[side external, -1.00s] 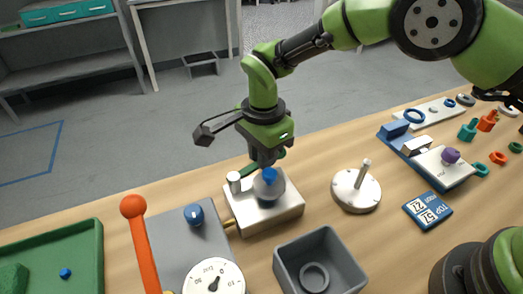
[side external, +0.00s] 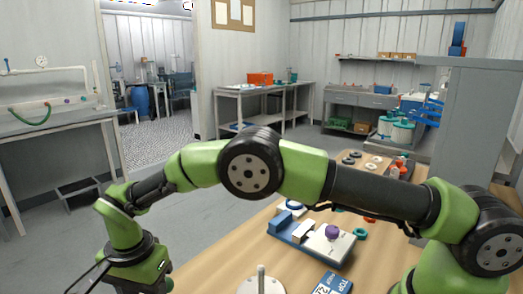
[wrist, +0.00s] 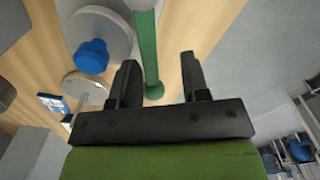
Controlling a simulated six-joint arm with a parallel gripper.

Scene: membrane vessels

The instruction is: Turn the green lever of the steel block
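In the wrist view the green lever (wrist: 146,45) runs down from the top edge, its rounded end lying between the two fingers of my gripper (wrist: 158,62). My gripper is open, with gaps visible on both sides of the lever. A grey round part with a blue knob (wrist: 91,57) stands left of the lever. I cannot clearly make out the steel block's body there. In the side view the block, the lever and my fingers are below the picture's bottom edge; only my wrist shows at lower left.
A pale disc with an upright post (side external: 262,285) is at the bottom edge of the side view, beside a blue number tile (side external: 333,284). A blue and white fixture with a purple knob (side external: 332,231) sits farther back on the wooden table (side external: 225,240).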

